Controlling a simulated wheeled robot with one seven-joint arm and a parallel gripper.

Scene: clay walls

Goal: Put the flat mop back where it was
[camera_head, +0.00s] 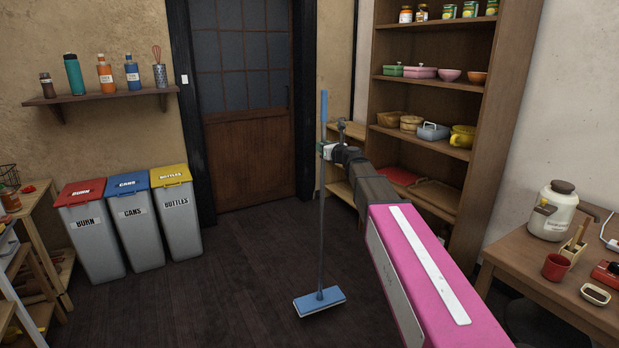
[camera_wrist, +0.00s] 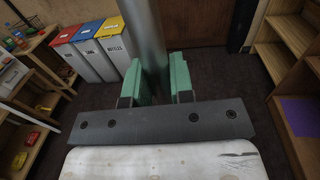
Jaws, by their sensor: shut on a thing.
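The flat mop (camera_head: 321,220) stands near upright in the head view, with a blue grip at the top, a thin grey pole and a flat blue head (camera_head: 320,301) low over the dark floor. I cannot tell whether the head touches the floor. My gripper (camera_head: 326,150) is shut on the upper part of the pole, just below the blue grip. In the wrist view the grey pole (camera_wrist: 148,45) runs between the green fingers of my gripper (camera_wrist: 155,82). The mop head is hidden in the wrist view.
Three lidded bins (camera_head: 135,215) stand by the left wall under a small shelf (camera_head: 100,96). A tall shelf unit (camera_head: 478,150) stands at the back right. A wooden table (camera_head: 540,290) is at the right, and a wooden rack (camera_head: 45,235) at the left edge. The middle floor is clear.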

